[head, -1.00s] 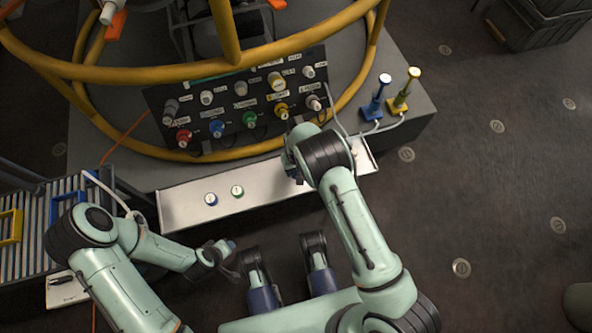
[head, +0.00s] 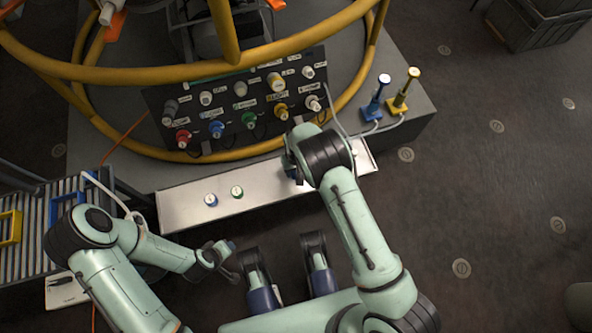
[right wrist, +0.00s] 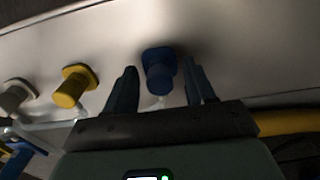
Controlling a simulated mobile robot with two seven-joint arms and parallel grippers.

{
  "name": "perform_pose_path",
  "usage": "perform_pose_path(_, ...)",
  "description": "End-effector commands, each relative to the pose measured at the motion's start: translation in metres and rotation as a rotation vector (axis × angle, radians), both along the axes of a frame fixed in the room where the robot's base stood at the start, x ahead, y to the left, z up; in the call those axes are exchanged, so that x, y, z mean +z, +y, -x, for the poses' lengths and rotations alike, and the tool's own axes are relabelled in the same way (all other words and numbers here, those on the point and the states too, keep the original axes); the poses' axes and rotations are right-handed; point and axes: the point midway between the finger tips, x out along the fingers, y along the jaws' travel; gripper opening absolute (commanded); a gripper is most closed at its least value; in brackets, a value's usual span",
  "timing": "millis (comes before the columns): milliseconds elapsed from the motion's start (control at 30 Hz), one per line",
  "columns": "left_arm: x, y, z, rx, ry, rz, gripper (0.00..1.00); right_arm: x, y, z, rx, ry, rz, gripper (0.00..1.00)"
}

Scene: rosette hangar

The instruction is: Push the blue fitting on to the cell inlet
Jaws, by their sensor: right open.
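In the right wrist view a blue fitting (right wrist: 159,72) stands on a pale metal surface, with a thin pale hose at its near end. My right gripper (right wrist: 160,82) is open, with one finger on each side of the fitting and a gap visible on both sides. In the head view the right gripper (head: 292,172) is low over the right part of the metal tray (head: 270,200), and its wrist hides most of the fitting. The dark panel (head: 240,108) bears several coloured ports; I cannot tell which is the cell inlet. My left gripper (head: 222,254) is in front of the tray, its jaws unclear.
A yellow fitting (right wrist: 71,86) and a whitish one (right wrist: 16,96) stand left of the blue one. Blue-ringed (head: 211,200) and green-ringed (head: 237,192) caps sit on the tray. A yellow tubular frame (head: 150,72) surrounds the panel. Blue (head: 376,100) and yellow (head: 403,92) posts stand right.

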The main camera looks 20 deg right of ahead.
Motion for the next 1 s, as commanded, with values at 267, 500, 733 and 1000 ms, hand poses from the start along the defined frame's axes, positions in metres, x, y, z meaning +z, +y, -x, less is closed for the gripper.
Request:
perform_pose_path(267, -0.001, 0.0, 0.0, 0.0, 0.0, 0.0, 0.43, 0.0, 0.0, 0.0, 0.0, 0.0, 0.0, 0.54)
perform_pose_path(500, -0.001, 0.0, 0.0, 0.0, 0.0, 0.0, 0.43, 0.0, 0.0, 0.0, 0.0, 0.0, 0.0, 0.0)
perform_pose_path(733, -0.001, 0.0, 0.0, 0.0, 0.0, 0.0, 0.43, 0.001, 0.0, 0.0, 0.0, 0.0, 0.0, 0.0)
perform_pose_path(1000, 0.005, 0.0, 0.0, 0.0, -0.001, 0.0, 0.43, 0.01, 0.0, 0.0, 0.0, -0.001, 0.0, 0.0)
